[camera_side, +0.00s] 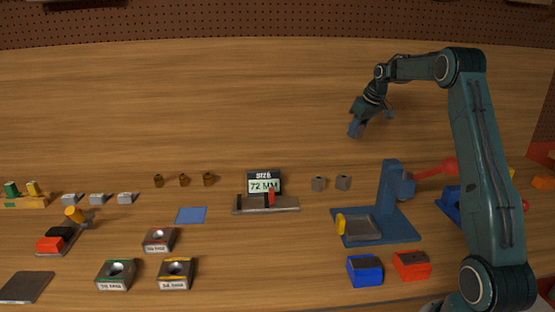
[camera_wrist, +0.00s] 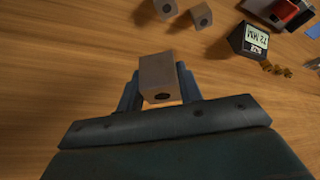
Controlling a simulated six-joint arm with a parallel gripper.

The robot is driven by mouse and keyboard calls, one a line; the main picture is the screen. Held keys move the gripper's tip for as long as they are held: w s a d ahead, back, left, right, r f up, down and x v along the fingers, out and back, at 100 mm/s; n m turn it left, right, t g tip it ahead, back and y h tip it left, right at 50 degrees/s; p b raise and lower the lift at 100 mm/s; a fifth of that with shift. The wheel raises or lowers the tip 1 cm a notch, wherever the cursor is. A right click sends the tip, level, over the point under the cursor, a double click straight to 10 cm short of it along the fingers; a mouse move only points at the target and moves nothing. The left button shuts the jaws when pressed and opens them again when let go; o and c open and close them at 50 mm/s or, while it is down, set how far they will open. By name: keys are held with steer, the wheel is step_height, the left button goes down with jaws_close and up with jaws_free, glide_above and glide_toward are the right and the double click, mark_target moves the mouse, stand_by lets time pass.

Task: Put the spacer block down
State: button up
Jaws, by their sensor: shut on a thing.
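The spacer block (camera_wrist: 156,72) is a grey block with a dark round hole in its near face. In the wrist view it sits between the two blue fingers of my gripper (camera_side: 356,130), which is shut on it. In the side view my gripper is raised over the back right of the wooden table, pointing down and to the left. Two similar grey blocks, one on the left (camera_side: 318,184) and one on the right (camera_side: 343,183), stand on the table and also show at the top of the wrist view (camera_wrist: 166,9).
A size display reading 72 MM (camera_side: 264,183) stands behind a grey rail with a red piece (camera_side: 270,203). A blue press-like fixture (camera_side: 390,215) stands at the right. Several labelled blocks (camera_side: 116,274) and a blue mat (camera_side: 191,215) lie left. The table's back is clear.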

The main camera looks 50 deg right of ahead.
steer(key=r+m, duration=0.1)
steer(key=m, duration=0.1)
glide_above(365, 186)
steer(key=s, duration=0.1)
steer(key=shift+s+a+r+h, duration=0.1)
steer(key=shift+s+a+h, duration=0.1)
steer(key=shift+h, duration=0.2)
step_height(365, 186, down, 20)
stand_by(0.7)
steer(key=o, duration=1.1)
steer(key=v, duration=1.2)
